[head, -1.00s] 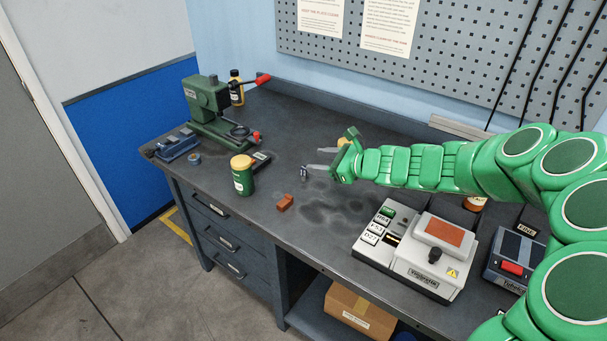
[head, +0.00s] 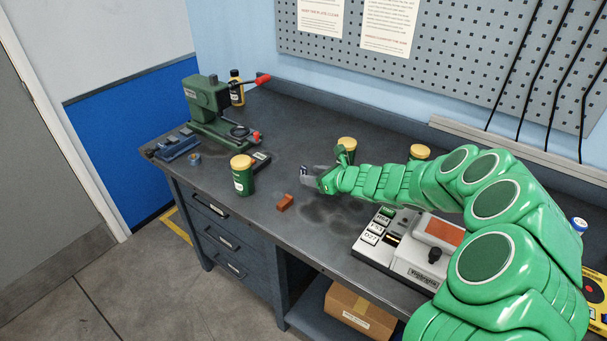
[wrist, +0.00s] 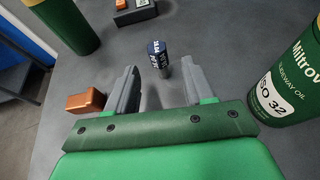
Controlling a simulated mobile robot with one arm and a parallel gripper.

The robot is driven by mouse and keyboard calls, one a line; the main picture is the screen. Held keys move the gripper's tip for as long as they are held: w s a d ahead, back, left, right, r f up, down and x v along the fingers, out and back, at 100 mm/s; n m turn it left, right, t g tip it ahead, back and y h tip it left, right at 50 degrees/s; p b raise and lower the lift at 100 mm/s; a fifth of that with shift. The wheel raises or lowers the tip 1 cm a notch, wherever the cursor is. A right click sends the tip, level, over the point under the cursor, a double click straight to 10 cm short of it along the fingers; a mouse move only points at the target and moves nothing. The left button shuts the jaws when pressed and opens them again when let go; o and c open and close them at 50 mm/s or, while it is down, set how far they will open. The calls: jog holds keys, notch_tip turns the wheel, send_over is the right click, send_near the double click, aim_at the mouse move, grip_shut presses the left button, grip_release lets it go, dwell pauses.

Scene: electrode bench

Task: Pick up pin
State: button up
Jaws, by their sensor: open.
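The pin (wrist: 158,57) stands upright on the bench, with a dark blue, white-lettered head and a metal shank. In the wrist view it is just beyond my gripper (wrist: 157,82), roughly between the lines of the two grey fingers but ahead of their tips. In the head view the pin (head: 304,170) is small at the fingertips of my gripper (head: 306,173) and partly hidden by them. The fingers are apart with nothing between them.
A copper-brown block (head: 285,203) lies on the bench near the front edge. A green can with yellow lid (head: 242,176) stands left. A Miltrov oil can (wrist: 296,82) stands close at right in the wrist view. A green press (head: 208,110) is at the back left.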

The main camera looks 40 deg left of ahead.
aim_at(306, 174)
jog(key=x, duration=0.3)
jog(key=shift+a+f, duration=0.2)
jog(key=shift+a, duration=0.05)
jog(key=shift+w+a+f, duration=0.1)
jog(key=shift+a, duration=0.5)
grip_shut()
